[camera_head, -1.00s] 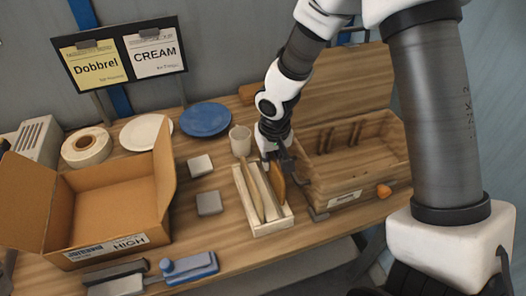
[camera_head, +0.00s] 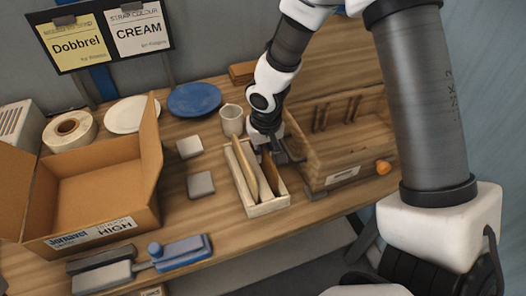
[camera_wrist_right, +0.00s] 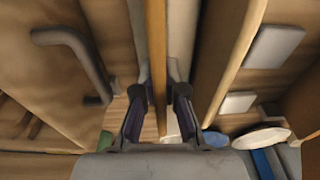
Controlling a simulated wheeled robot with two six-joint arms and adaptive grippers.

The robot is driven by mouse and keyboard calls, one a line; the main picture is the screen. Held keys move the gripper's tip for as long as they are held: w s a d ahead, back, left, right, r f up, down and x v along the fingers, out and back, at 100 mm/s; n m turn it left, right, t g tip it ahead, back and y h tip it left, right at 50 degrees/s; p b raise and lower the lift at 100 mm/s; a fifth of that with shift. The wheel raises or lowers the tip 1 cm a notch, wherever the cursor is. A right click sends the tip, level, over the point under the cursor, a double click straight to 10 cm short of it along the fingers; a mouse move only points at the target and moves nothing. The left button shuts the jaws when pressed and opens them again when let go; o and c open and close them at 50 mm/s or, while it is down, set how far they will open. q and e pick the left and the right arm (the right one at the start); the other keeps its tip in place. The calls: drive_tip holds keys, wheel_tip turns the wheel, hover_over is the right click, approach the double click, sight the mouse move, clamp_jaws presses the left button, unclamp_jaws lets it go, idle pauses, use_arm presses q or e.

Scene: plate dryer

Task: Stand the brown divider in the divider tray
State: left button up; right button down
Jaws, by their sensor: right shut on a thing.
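The divider tray (camera_head: 270,207) is a narrow pale wooden box in the middle of the table in the head view. A paler divider (camera_head: 244,168) stands in it. The brown divider (camera_head: 272,178) is upright in the right part of the tray, its lower edge hidden by the tray walls. My right gripper (camera_head: 272,152) is above the tray's far end, shut on the brown divider. In the right wrist view the brown divider (camera_wrist_right: 156,60) runs edge-on between the fingers (camera_wrist_right: 158,95). Whether it rests on the tray floor cannot be seen. My left gripper is not in view.
A large wooden crate (camera_head: 352,172) stands close on the tray's right. A white mug (camera_head: 232,121) is just behind the tray. Grey blocks (camera_head: 201,184) and an open cardboard box (camera_head: 150,160) are to the left. Blue and white plates (camera_head: 195,100) lie behind.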

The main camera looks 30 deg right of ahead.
drive_tip(key=shift+s+r, duration=0.1)
drive_tip(key=c, duration=1.2)
unclamp_jaws()
drive_tip(key=r, duration=0.4)
drive_tip(key=s+r, duration=0.1)
drive_tip(key=r, duration=0.7)
drive_tip(key=shift+s+a, duration=0.15)
drive_tip(key=shift+s, duration=0.05)
drive_tip(key=shift+f, duration=0.1)
